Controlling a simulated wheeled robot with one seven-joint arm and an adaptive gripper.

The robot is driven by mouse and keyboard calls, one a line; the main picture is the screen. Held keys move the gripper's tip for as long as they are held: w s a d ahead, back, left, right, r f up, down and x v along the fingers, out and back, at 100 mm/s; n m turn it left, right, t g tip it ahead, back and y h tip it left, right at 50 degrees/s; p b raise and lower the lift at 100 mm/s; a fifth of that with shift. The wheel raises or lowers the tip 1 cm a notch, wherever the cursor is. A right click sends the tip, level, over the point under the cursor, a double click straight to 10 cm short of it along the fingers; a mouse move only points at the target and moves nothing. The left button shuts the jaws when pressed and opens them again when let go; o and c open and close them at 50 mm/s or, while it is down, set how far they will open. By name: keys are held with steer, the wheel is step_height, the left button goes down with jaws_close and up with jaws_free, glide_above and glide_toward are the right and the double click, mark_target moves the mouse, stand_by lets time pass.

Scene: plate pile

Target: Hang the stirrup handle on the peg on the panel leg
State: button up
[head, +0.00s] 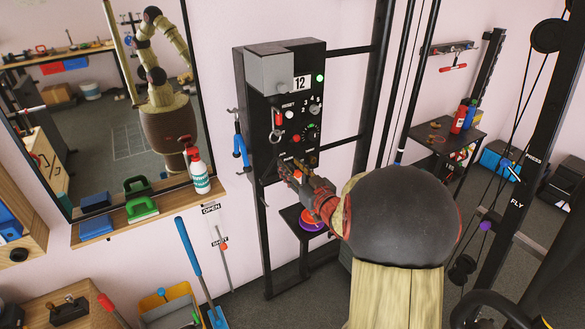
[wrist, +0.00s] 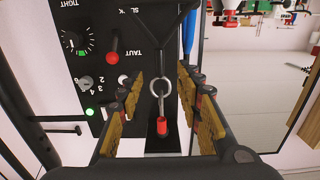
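The stirrup handle looks like the black triangular strap (wrist: 176,38) with a metal ring (wrist: 151,88), at the panel front in the wrist view. The ring lies by a red-tipped pin (wrist: 162,126); I cannot tell whether it hangs on it. The ring also shows in the head view (head: 275,137). My gripper (wrist: 160,80) is open, its yellow-brown fingers on either side of the ring, apart from it. In the head view my gripper (head: 287,174) is at the panel's lower front and hides part of the handle. The panel leg (head: 265,245) runs down the left; its peg is not clear.
The black panel (head: 256,100) carries knobs and a green light. A blue tool (head: 240,148) hangs left of it. A wooden shelf (head: 160,212) holds a spray bottle (head: 198,170). A purple disc (head: 312,220) lies on a low shelf. Cable-machine uprights stand at right.

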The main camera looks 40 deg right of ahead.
mark_target(277, 152)
steer(key=shift+b+x, duration=0.5)
steer(key=shift+x, duration=2.8)
steer(key=shift+b+x, duration=0.55)
steer(key=shift+x, duration=1.5)
steer(key=shift+r, duration=0.1)
steer(key=shift+c, duration=1.2)
jaws_close()
